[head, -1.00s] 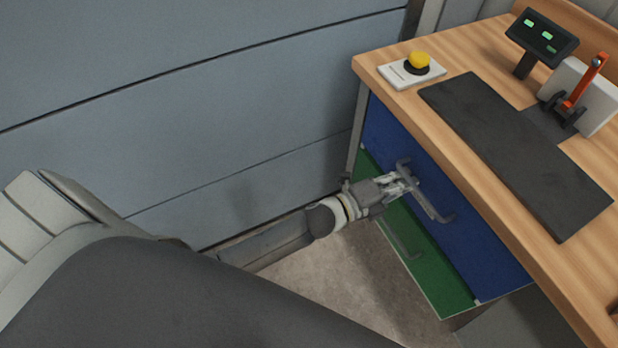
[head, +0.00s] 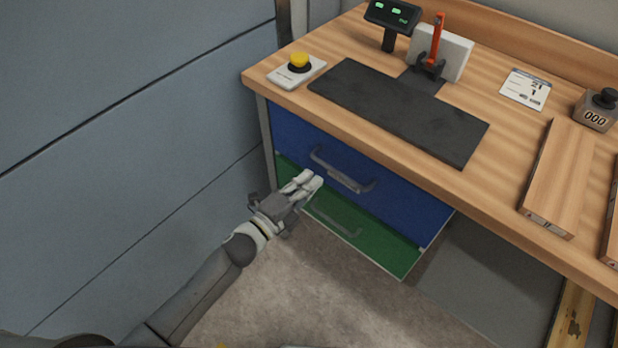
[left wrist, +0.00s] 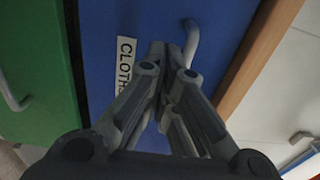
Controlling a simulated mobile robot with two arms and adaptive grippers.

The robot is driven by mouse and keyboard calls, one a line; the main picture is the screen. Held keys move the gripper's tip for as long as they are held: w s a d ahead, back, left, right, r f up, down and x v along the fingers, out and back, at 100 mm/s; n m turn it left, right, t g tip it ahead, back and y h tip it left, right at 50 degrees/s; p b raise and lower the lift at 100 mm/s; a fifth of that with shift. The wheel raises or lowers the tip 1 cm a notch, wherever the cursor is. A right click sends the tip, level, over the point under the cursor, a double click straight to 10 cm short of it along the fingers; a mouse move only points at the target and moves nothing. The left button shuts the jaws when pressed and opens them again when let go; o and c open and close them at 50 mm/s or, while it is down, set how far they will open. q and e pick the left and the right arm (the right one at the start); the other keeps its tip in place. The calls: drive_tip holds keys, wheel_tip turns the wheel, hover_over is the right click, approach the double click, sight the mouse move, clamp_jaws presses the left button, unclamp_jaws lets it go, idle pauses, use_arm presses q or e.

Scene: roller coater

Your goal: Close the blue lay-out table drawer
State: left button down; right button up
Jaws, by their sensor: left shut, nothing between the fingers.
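The blue drawer (head: 395,205) is the upper front under the wooden lay-out table top, with a grey bar handle (head: 343,178). No open drawer interior shows, and its front looks about level with the green drawer below; a small gap cannot be ruled out. My left gripper (head: 316,180) is shut and empty, just in front of the blue drawer near the left part of its handle. In the left wrist view the shut fingertips (left wrist: 168,48) point at the blue front (left wrist: 110,18), beside the handle and a "CLOTHS"-like label, partly hidden. Contact cannot be told. My right gripper is not in view.
A green drawer (head: 375,246) with its own handle sits below. The table top (head: 500,165) overhangs the drawers and carries a yellow button (head: 299,62), a dark mat (head: 400,110) and a display (head: 392,14). A grey wall (head: 130,120) stands left. Floor in front is clear.

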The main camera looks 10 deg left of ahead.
use_arm(q)
drive_tip(key=v, duration=0.8)
drive_tip(key=s+a+f+n+g+y+p, duration=0.1)
drive_tip(key=s+a+f+n+g+y, duration=0.2)
drive_tip(key=f, duration=0.6)
drive_tip(key=s+a+f+n+y+p, duration=0.1)
drive_tip(key=s+a+f+n+y, duration=0.1)
drive_tip(key=a+f+n, duration=0.5)
drive_tip(key=s+a+f+n+g+y, duration=0.1)
drive_tip(key=s+f+n+g+y, duration=0.15)
drive_tip(key=f, duration=0.85)
drive_tip(key=s+a+f+n+g+y+p, duration=0.1)
drive_tip(key=s+f, duration=0.4)
drive_tip(key=s, duration=0.5)
drive_tip(key=s+a+f+n+g, duration=0.1)
drive_tip(key=s+f+n+g, duration=0.3)
drive_tip(key=s, duration=0.6)
drive_tip(key=s+f+n+g+y+p, duration=0.1)
drive_tip(key=s+f+n+g, duration=0.2)
drive_tip(key=s, duration=0.7)
wheel_tip(320, 180, down, 3)
drive_tip(key=shift+a+r+n+y+p, duration=0.1)
drive_tip(key=shift+a+n+y+p, duration=0.25)
drive_tip(key=shift+n, duration=0.6)
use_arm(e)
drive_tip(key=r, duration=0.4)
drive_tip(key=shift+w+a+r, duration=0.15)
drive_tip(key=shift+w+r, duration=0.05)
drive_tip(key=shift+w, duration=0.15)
